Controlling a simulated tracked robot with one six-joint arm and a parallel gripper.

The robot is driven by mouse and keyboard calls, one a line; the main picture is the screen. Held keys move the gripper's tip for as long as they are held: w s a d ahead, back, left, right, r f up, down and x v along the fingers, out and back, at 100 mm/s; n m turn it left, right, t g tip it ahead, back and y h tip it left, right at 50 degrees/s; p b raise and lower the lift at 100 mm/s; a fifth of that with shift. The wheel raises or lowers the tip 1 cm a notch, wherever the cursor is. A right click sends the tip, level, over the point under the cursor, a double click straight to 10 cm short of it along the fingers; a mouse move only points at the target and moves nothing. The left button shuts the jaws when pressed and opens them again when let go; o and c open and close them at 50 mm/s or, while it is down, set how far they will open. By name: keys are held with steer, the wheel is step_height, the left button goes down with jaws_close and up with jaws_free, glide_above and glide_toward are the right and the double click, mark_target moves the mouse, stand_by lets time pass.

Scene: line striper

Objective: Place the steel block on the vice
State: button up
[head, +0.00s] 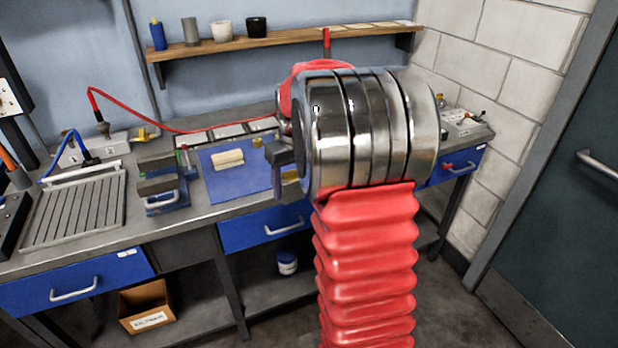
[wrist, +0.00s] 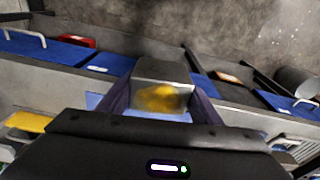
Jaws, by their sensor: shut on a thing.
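In the wrist view, a grey steel block (wrist: 162,72) with a yellow patch on its near face sits between the two dark fingers of my gripper (wrist: 160,100). The gripper is shut on it. In the head view, my gripper (head: 281,154) is mostly hidden behind my wrist, with only a dark part showing, and I cannot clearly make out the block. The vice (head: 158,187), with grey jaws and a blue base, stands on the bench to the left of my gripper, apart from it. Nothing shows on top of the vice.
A blue mat (head: 240,182) with a cream-coloured piece (head: 228,159) lies between vice and gripper. A ribbed grey tray (head: 75,213) is left of the vice. A red cable (head: 180,130) runs behind. A wooden shelf (head: 290,38) hangs above the bench.

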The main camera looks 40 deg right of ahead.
steer(key=w+a+f, duration=0.2)
steer(key=a+f, duration=0.1)
steer(key=a, duration=0.6)
steer(key=w+a+f+n, duration=0.1)
steer(key=a+f, duration=0.2)
steer(key=a, duration=0.6)
steer(key=w+a+f+n, duration=0.1)
steer(key=w+a+f, duration=0.1)
steer(key=a, duration=0.7)
steer(key=shift+w+f, duration=0.3)
steer(key=shift+f, duration=0.1)
steer(key=shift+s, duration=0.15)
